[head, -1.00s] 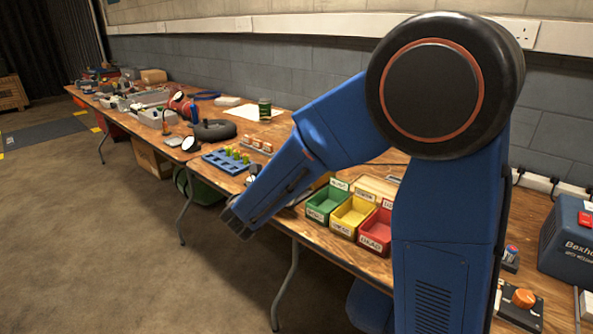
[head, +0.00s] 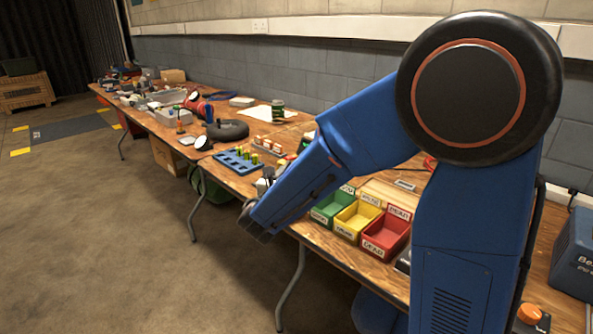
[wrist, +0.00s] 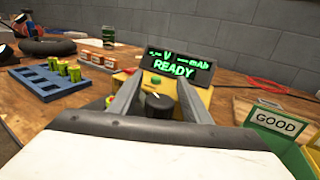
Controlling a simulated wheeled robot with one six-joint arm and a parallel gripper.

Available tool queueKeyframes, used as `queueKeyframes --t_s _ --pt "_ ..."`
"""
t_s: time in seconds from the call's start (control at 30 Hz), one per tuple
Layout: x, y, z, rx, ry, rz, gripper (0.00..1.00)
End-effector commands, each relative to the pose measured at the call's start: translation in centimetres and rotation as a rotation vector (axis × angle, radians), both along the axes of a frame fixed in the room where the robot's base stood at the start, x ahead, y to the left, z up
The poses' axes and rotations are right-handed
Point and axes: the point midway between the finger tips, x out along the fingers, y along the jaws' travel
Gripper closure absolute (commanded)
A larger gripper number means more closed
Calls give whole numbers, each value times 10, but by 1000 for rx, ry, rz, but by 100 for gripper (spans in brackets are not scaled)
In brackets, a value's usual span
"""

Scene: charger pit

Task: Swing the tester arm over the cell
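The tester shows in the wrist view with its lit display (wrist: 180,66) reading "READY", a yellow body and a green button (wrist: 155,80). A black round knob (wrist: 158,104) stands between the fingers of my gripper (wrist: 163,88), with a gap on each side. I cannot tell whether the knob belongs to the tester arm. The gripper looks open. In the head view my gripper (head: 258,224) is at the bench's front edge, and my arm hides most of the tester. A small green, red and yellow object (wrist: 110,101) shows beside the left finger; I cannot tell whether it is the cell.
Green (head: 334,209), yellow (head: 357,220) and red (head: 386,236) bins stand right of my gripper. A blue rack (head: 238,160) with green-and-yellow cells is to the left. A black ring (head: 228,130) lies farther along the bench. The floor in front is clear.

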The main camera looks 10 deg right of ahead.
Motion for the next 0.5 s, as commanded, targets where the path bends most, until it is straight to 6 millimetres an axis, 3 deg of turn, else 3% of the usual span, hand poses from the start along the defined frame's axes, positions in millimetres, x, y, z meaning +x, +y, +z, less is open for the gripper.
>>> queueKeyframes --t_s 0.33,0.5 --pt "-1 1 0 0 0 0 55" --pt "-12 9 0 1 -1 1 55"
